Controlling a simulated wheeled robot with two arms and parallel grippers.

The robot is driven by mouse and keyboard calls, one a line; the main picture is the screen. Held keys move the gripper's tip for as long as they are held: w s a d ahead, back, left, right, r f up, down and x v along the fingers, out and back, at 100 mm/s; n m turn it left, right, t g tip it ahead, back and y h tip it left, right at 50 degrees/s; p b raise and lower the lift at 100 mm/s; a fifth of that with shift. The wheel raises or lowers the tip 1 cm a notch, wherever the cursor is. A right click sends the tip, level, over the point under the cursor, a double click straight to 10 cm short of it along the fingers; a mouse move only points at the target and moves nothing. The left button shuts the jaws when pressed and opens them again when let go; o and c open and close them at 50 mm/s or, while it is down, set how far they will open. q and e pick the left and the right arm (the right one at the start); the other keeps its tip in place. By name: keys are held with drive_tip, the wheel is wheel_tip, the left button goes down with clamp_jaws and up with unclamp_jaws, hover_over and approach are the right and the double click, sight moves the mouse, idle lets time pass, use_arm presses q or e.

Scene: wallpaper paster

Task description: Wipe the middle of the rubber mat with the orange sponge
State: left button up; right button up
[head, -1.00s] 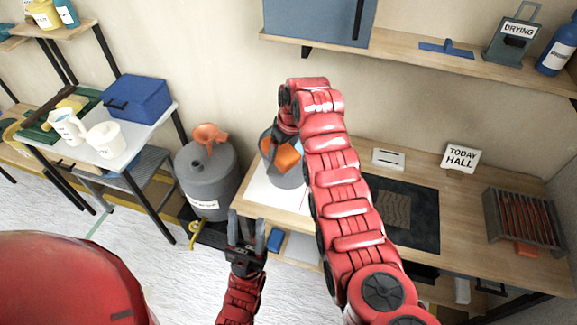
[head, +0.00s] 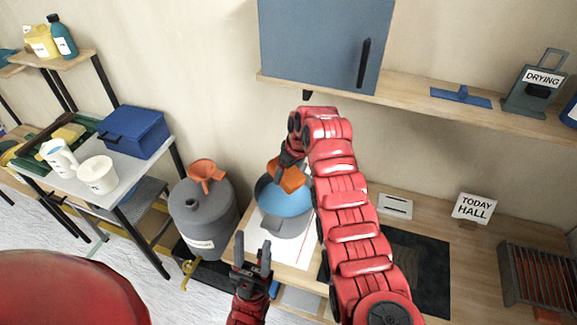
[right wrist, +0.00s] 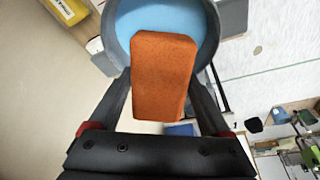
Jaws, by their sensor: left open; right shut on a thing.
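The orange sponge (head: 291,177) is held by my right gripper (head: 284,158) above a grey bucket (head: 283,226) with blue inside. In the right wrist view the sponge (right wrist: 163,78) sits between the two fingers, in front of the blue bucket opening (right wrist: 165,14). The black rubber mat (head: 432,268) lies on the bench to the right, partly hidden by my right arm; the middle of it is mostly covered. My left gripper (head: 252,262) is open and empty, low in front of the bench's left end.
A white sheet (head: 302,250) lies under the bucket. A grey drum (head: 203,220) with an orange funnel (head: 206,172) stands left of the bench. A metal rack (head: 540,275) and a "TODAY HALL" sign (head: 474,207) are to the right. A blue-grey cabinet (head: 322,45) and shelf overhang the bench.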

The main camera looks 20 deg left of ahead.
wheel_tip(320, 180, down, 8)
drive_tip(key=b, duration=0.3)
drive_tip(key=shift+f, duration=0.15)
drive_tip(key=shift+w+f, duration=0.1)
drive_tip(key=shift+f, duration=0.2)
drive_tip(key=shift+f, duration=0.75)
drive_tip(key=shift+f, duration=0.45)
idle(0.6)
